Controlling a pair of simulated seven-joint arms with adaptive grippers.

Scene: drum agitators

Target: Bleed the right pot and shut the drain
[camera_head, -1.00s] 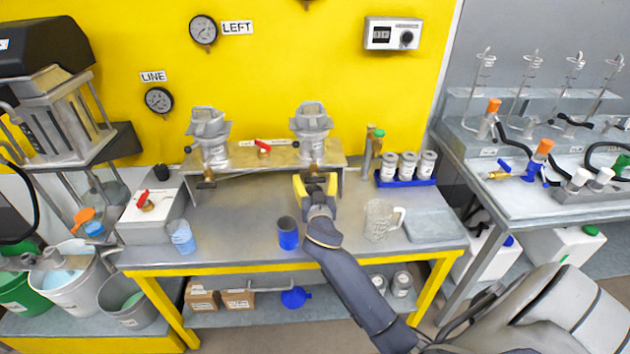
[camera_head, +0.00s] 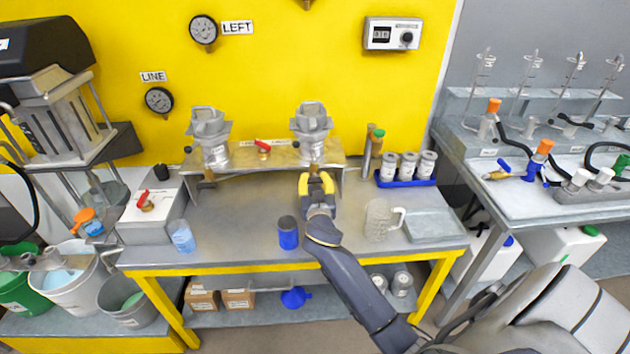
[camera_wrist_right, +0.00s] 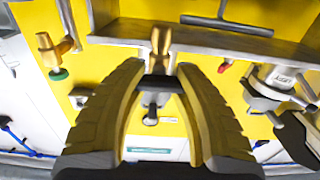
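The right pot (camera_head: 312,120) is a grey metal vessel on the raised shelf of the bench. A brass drain fitting (camera_head: 314,169) hangs under it. My right gripper (camera_head: 317,177) has yellow fingers and is partly open just in front of and below that fitting. In the right wrist view a brass piece (camera_wrist_right: 161,42) shows beyond and between the fingertips (camera_wrist_right: 160,70), with gaps on both sides; I cannot tell whether they touch it. The left pot (camera_head: 210,130) stands to the left, with its own brass fitting (camera_head: 207,180). My left gripper is not in view.
A blue cup (camera_head: 288,235) and a clear jug (camera_head: 379,220) stand on the bench, either side of my right wrist. A red-handled valve (camera_head: 263,148) sits between the pots. A blue rack (camera_head: 406,181) of canisters and a grey tray (camera_head: 434,226) are at right.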

